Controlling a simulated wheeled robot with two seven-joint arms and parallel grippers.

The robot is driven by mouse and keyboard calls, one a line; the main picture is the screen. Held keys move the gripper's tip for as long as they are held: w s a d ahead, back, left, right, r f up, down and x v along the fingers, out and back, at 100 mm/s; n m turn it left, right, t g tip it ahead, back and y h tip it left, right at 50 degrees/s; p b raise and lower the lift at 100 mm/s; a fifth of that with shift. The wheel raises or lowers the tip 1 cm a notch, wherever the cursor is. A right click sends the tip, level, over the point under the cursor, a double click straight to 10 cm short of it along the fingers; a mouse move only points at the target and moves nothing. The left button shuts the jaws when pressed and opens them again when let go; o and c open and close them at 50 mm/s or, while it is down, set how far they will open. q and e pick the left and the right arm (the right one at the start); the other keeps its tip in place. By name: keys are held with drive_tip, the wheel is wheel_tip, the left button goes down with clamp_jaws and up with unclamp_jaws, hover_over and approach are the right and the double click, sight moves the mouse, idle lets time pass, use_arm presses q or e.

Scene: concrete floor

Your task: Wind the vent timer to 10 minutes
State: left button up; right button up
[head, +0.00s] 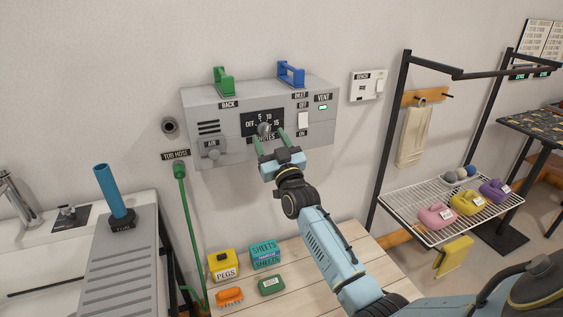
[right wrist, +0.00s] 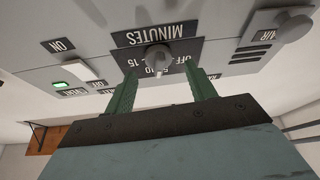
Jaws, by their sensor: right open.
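The vent timer is a grey knob (head: 264,128) on a black dial plate (head: 250,121) marked OFF, 5, 10, 15 and MINUTES, on the front of a grey wall box (head: 205,119). The right wrist view shows the knob (right wrist: 157,57) upside down; a pale mark shows on its edge near the 5 and 10, but its exact setting is too small to tell. My right gripper (head: 269,137) is open in front of the dial. Its green fingers stand on either side of the knob, with gaps to it in the right wrist view (right wrist: 165,78). My left gripper is out of view.
The box also bears an AIR knob (head: 212,148), a white switch (head: 303,119), a lit green VENT lamp (head: 322,107), and green (head: 222,82) and blue (head: 291,74) handles on top. A wire rack (head: 437,218) stands right.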

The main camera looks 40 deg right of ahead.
drive_tip(key=v, duration=1.1)
drive_tip(key=shift+f, duration=0.1)
